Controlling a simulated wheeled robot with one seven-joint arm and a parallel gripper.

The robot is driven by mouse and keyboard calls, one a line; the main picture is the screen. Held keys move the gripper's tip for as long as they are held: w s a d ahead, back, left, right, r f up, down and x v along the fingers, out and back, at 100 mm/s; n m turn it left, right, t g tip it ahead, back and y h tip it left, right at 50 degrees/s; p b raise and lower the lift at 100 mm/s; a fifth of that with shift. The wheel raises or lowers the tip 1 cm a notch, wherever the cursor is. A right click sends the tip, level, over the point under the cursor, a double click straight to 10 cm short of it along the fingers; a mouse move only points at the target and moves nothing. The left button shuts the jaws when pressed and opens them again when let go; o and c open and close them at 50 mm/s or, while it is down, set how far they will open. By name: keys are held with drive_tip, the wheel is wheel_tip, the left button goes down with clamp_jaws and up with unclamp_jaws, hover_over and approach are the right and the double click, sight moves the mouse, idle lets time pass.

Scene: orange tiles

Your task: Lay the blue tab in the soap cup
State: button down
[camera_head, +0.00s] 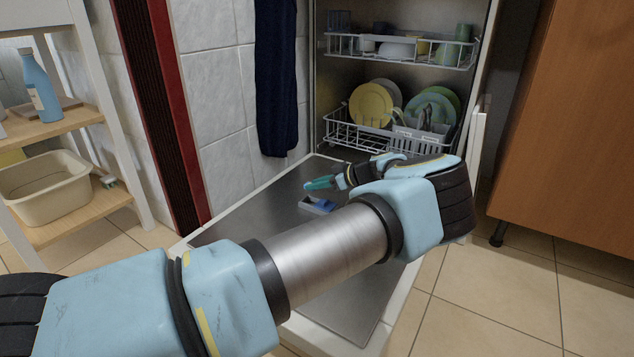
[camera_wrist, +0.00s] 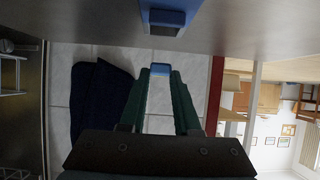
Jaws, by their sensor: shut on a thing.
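My gripper (camera_wrist: 160,78) has green fingers and is shut on a small blue tab (camera_wrist: 161,69), which shows between the fingertips in the wrist view. In the head view, my gripper (camera_head: 313,184) is over the lowered dishwasher door. The soap cup (camera_head: 318,205) is a blue and grey open box on the door's inner face. It also shows at the top of the wrist view (camera_wrist: 168,19), apart from the tab. In the head view, the fingertips are just above and slightly left of the cup. The tab cannot be made out there.
The dishwasher door (camera_head: 240,222) lies open and flat. The lower rack (camera_head: 350,137) holds plates, and the upper rack (camera_head: 345,46) holds cups. An orange-brown cabinet (camera_head: 580,130) stands at right, and a shelf with a tan basin (camera_head: 45,187) at left.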

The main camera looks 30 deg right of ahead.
drive_tip(key=shift+f+b, duration=1.2)
drive_tip(key=shift+f, duration=1)
drive_tip(key=c, duration=0.5)
unclamp_jaws()
drive_tip(key=shift+c, duration=0.2)
drive_tip(key=p+v, duration=0.4)
drive_tip(key=v, duration=0.5)
drive_tip(key=shift+s+r, duration=0.1)
drive_tip(key=shift+r, duration=0.1)
drive_tip(key=shift+s+d+r+p, duration=0.2)
drive_tip(key=shift+s+d+p, duration=0.15)
drive_tip(key=shift+s, duration=0.3)
